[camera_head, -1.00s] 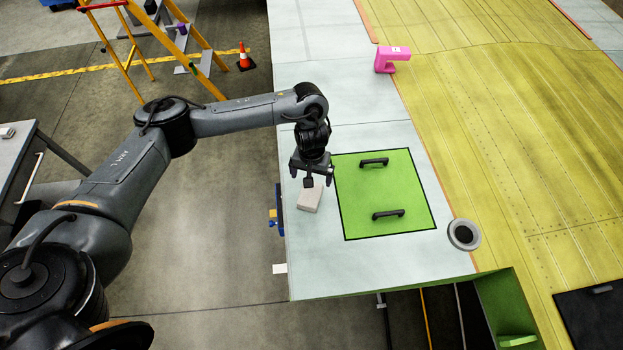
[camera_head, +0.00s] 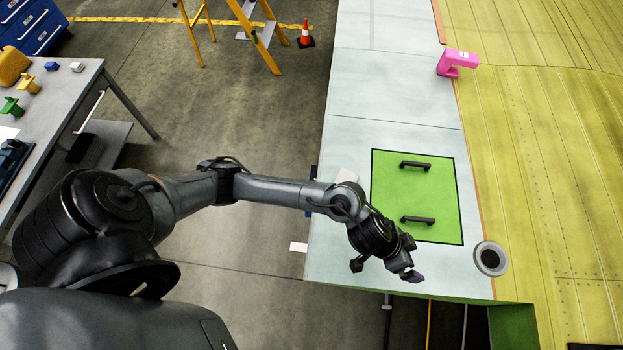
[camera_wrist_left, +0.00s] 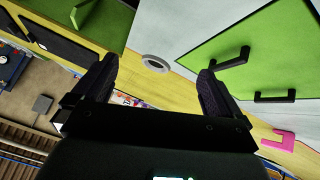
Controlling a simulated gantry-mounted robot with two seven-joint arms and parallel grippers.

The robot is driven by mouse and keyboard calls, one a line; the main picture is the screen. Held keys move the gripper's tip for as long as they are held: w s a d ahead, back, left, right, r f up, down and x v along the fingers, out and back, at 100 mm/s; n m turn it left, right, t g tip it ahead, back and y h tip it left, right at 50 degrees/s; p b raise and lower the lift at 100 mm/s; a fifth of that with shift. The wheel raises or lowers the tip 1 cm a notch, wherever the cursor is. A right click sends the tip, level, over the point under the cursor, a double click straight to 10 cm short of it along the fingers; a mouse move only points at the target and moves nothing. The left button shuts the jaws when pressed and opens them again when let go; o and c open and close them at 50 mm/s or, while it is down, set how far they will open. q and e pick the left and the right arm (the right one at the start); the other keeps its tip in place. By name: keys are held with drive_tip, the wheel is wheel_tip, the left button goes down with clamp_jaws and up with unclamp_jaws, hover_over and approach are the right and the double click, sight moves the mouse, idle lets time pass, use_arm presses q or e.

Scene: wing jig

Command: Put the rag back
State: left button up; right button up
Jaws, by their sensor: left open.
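A pale folded block that looks like the rag (camera_head: 346,175) lies on the light wing surface, left of the green panel (camera_head: 390,195). My left forearm hides its lower part in the head view. My left gripper (camera_head: 385,269) is open and empty over the near end of the wing surface, below the panel, clear of the block. In the left wrist view the two fingers (camera_wrist_left: 158,70) stand wide apart with nothing between them. The block cannot be made out there. My right gripper is not in view.
The panel carries two black handles (camera_head: 417,220). A round grey ring (camera_head: 490,259) sits right of the gripper, and a pink tool (camera_head: 457,62) stands farther back. A grey table (camera_head: 62,88) with small coloured items is at left. Open floor lies between table and wing.

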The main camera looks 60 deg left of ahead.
use_arm(q)
drive_tip(key=s+a+n+g+y, duration=0.2)
drive_tip(key=s+a+y, duration=0.3)
drive_tip(key=s+a, duration=1.2)
drive_tip(key=a, duration=0.3)
drive_tip(key=shift+r, duration=0.35)
